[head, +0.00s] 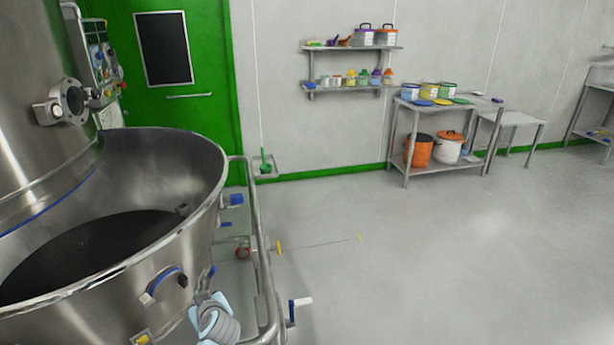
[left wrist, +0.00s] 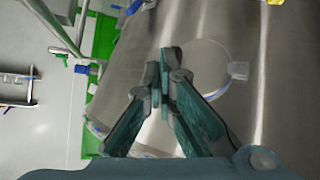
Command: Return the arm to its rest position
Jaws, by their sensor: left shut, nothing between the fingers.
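My left gripper (left wrist: 165,58) shows in the left wrist view, its teal fingers closed together at the tips with nothing between them. It is in front of a curved steel surface (left wrist: 255,95), which appears to be the side of the large vessel; I cannot tell the gap. A round steel fitting (left wrist: 208,72) with a blue line is just right of the fingertips. In the head view, a grey and light-blue piece at the bottom edge looks like part of my arm, beside the steel vessel (head: 185,255). My right gripper is in neither view.
The grey floor (head: 420,260) at right is clear.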

